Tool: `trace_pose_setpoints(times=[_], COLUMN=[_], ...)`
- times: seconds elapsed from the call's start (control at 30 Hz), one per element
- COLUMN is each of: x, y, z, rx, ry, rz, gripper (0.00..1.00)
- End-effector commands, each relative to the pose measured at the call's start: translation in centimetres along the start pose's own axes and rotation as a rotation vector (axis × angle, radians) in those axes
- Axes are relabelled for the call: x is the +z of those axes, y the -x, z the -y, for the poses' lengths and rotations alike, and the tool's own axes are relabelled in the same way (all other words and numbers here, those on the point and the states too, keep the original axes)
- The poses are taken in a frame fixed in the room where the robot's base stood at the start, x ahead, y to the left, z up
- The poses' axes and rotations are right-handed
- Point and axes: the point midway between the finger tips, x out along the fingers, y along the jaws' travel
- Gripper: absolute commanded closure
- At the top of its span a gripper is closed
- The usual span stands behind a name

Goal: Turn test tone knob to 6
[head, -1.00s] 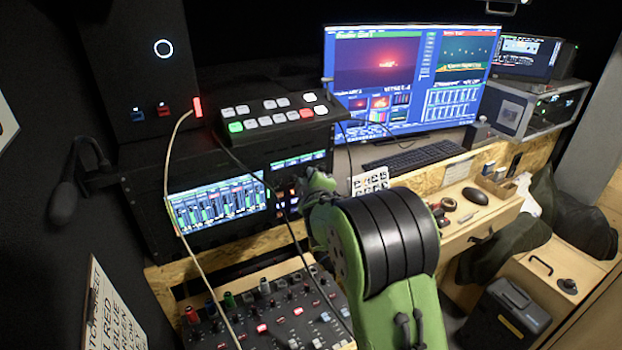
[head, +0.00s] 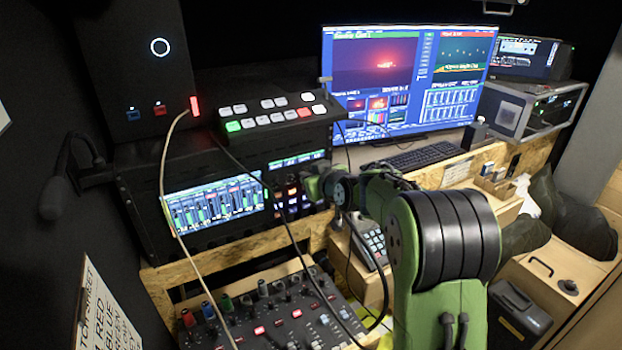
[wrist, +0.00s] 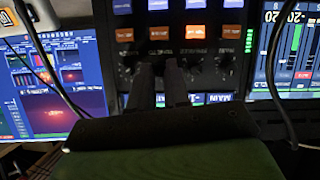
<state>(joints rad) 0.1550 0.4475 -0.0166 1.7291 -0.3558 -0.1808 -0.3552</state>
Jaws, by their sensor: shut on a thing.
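A row of small dark knobs (wrist: 224,66) sits under the lit buttons on the rack panel in the wrist view. My gripper (wrist: 158,74) reaches to this row, its dark fingers shut on one knob. The fingers hide most of that knob, and its pointer and scale cannot be read. The labels over the knobs are too dark and small to read, so I cannot tell which is the test tone knob. In the head view my gripper (head: 312,186) is at the panel right of the audio meter screen, and my arm hides the knobs.
Orange and blue lit buttons (wrist: 194,31) are close by the fingers. The meter screen (head: 214,204) is left of my gripper. Cables (head: 283,218) hang across the rack. A mixer with coloured knobs (head: 262,318) lies below, and a keypad (head: 371,243) is beside my arm.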

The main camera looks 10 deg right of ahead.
Motion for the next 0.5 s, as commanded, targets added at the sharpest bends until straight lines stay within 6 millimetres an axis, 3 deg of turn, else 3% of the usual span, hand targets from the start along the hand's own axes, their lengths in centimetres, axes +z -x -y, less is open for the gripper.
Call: trace_pose_setpoints(times=[0.5], x=[-0.08], y=[-0.02], z=[-0.21], rx=[-0.101], ry=[-0.241], rz=[-0.003], gripper=[1.0])
